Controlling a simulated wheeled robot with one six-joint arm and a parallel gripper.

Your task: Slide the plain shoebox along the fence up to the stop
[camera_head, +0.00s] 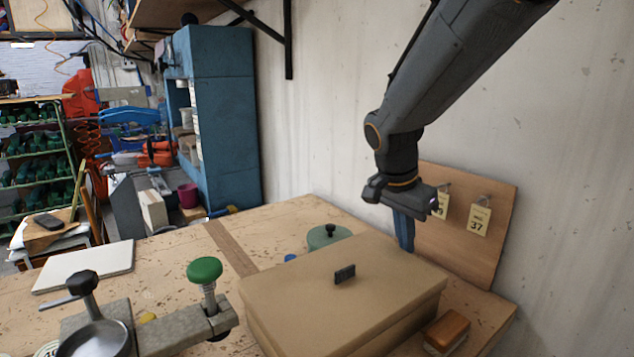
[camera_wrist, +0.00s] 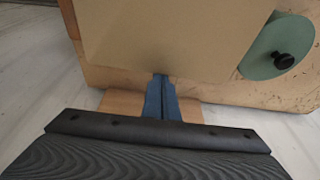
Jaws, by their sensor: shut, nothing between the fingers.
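The plain shoebox (camera_head: 345,290) is a closed tan box with a small black piece on its lid, on the workbench in the lower middle of the head view. It also shows in the wrist view (camera_wrist: 175,35). My gripper (camera_head: 405,247) points down at the box's far right side, its blue fingers together with nothing between them. In the wrist view the fingertips (camera_wrist: 161,80) are at the box's edge; I cannot tell whether they touch it. A dark brown strip (camera_head: 231,248) crosses the bench left of the box. I cannot clearly make out the fence or the stop.
A green round lid (camera_head: 327,237) with a black knob lies behind the box. A metal clamp with a green knob (camera_head: 204,270) stands at front left. A wooden brush-like block (camera_head: 447,332) lies at right. A tagged board (camera_head: 470,222) leans on the wall. A white slab (camera_head: 85,267) lies left.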

